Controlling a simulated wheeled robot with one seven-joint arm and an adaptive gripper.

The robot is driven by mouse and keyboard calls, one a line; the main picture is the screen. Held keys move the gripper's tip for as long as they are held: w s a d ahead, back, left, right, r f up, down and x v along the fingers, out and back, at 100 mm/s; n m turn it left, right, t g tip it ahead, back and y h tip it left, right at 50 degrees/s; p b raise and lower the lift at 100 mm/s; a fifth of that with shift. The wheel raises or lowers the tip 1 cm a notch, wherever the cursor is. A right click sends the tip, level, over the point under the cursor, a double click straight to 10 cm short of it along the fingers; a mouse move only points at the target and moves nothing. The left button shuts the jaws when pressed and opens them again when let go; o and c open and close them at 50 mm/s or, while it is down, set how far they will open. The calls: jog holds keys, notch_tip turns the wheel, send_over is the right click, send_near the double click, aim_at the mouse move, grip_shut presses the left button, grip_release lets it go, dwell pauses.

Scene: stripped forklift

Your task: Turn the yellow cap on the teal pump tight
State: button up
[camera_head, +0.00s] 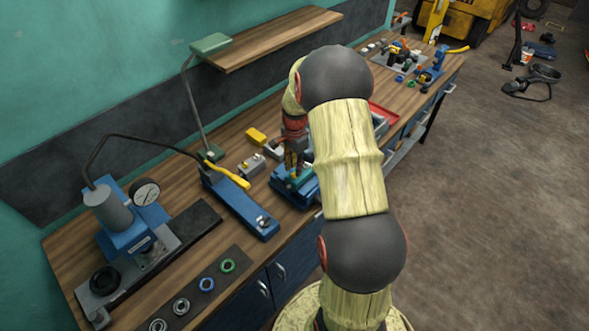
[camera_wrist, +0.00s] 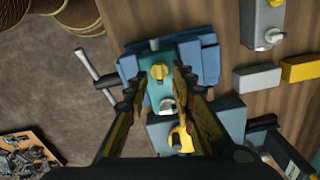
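The yellow cap (camera_wrist: 160,71) shows in the wrist view on top of the teal pump (camera_wrist: 154,95). The teal pump (camera_head: 300,180) sits on a blue fixture (camera_head: 295,197) on the workbench, partly hidden by my gripper in the head view. My gripper (camera_wrist: 159,74) is open, with one finger on each side of the yellow cap in the wrist view. A gap shows between each finger and the cap. I cannot tell the height of the fingertips over the cap. A white knob (camera_wrist: 167,104) and a yellow lever (camera_wrist: 181,138) show between the fingers, nearer the palm.
A grey block (camera_wrist: 257,79) and a yellow block (camera_wrist: 303,69) lie beside the fixture. A blue tool with a yellow handle (camera_head: 240,205) lies to the left in the head view. A press with a gauge (camera_head: 125,225) stands at the near left. A shelf (camera_head: 275,40) overhangs the bench.

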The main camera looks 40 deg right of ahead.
notch_tip(320, 180, up, 11)
dwell(0.3)
jog(key=shift+f, duration=0.15)
dwell(0.4)
